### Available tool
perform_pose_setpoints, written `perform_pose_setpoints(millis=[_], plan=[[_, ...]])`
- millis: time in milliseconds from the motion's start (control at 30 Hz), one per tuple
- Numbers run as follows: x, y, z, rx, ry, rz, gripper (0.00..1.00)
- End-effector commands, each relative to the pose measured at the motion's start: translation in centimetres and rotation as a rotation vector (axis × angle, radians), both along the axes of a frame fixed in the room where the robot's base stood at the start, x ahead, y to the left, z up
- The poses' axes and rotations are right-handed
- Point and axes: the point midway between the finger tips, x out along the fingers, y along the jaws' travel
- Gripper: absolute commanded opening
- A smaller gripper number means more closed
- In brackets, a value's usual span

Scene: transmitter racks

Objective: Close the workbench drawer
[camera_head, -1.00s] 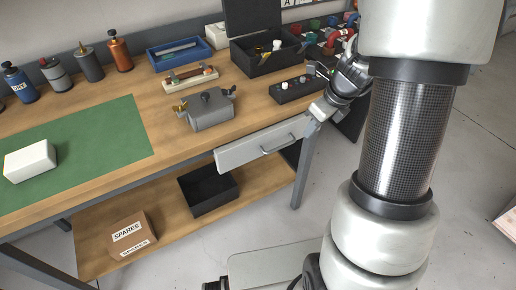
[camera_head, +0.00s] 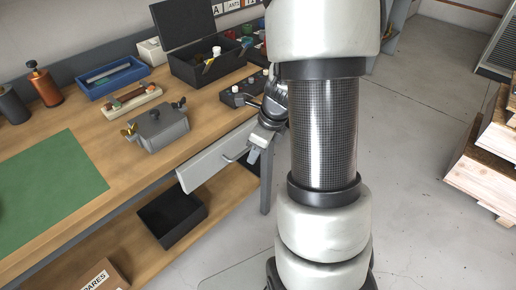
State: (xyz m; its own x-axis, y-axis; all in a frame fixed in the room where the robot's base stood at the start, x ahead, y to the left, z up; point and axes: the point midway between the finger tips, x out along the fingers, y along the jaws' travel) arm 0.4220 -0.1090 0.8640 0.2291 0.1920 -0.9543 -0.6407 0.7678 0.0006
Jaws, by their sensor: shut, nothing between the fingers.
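The workbench drawer (camera_head: 208,164) shows as a light grey front with a bar handle (camera_head: 236,156), below the right part of the wooden bench top (camera_head: 97,138). How far it stands out from the bench is hard to tell from this angle. My gripper (camera_head: 253,155) is shut and empty. It points down at the right end of the drawer front, just right of the handle. Whether the fingertips touch the drawer cannot be made out. My arm hides what lies to the right of the gripper.
A grey lidded box (camera_head: 158,128), a blue tray (camera_head: 112,77), a black open case (camera_head: 205,65) and a black control box (camera_head: 243,95) stand on the bench. A black bin (camera_head: 172,216) sits on the lower shelf. Wooden pallets (camera_head: 488,150) stand at right; floor between is clear.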

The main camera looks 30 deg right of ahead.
Motion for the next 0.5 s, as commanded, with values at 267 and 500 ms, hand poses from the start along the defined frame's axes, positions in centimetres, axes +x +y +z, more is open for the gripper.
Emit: perform_pose_setpoints(millis=[267, 500], plan=[[2.6, 2.1, -2.1, -0.001, -0.001, 0.003, 0.00], [3.5, 2.9, -2.3, 0.000, -0.002, 0.001, 0.00]])
